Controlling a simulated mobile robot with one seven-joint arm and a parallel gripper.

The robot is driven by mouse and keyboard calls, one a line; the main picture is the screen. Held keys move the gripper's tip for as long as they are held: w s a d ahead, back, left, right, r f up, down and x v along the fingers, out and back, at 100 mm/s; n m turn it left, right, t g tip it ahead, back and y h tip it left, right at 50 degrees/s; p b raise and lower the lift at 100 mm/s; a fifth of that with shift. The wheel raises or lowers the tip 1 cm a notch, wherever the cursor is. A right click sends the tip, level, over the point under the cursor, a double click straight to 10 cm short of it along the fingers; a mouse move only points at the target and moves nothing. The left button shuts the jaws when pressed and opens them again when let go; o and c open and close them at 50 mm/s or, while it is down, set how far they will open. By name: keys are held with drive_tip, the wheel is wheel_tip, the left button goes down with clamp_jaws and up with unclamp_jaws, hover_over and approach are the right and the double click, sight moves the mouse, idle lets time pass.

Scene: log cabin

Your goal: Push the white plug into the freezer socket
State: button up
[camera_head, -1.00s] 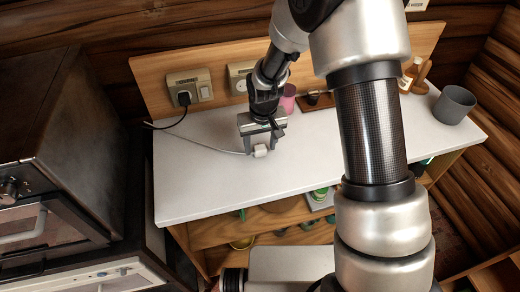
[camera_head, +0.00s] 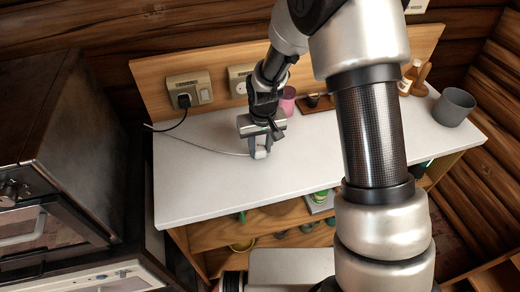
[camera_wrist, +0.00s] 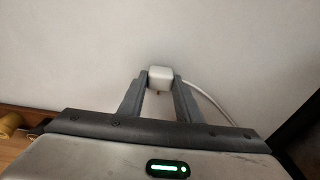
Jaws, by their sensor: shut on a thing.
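The white plug (camera_head: 260,154) is between the fingers of my gripper (camera_head: 258,148), just above or on the white counter; I cannot tell whether it touches. In the wrist view my gripper (camera_wrist: 160,82) is shut on the white plug (camera_wrist: 160,75), and its pale cord (camera_wrist: 205,98) trails off to the right. In the head view the cord (camera_head: 205,147) runs left across the counter. Two sockets are on the wooden back panel. The left socket (camera_head: 203,83) holds a black plug (camera_head: 184,99). The right socket (camera_head: 238,74) is partly hidden behind my arm. No label is readable.
The white counter (camera_head: 190,190) is mostly bare at its left and front. A pink cup (camera_head: 288,98) stands behind my gripper, with a wooden tray (camera_head: 318,103) beside it. A grey cup (camera_head: 454,106) is at the right end. An oven (camera_head: 50,130) stands left.

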sight(260, 149)
wheel_tip(260, 149, up, 10)
drive_tip(key=shift+f, duration=0.25)
idle(0.3)
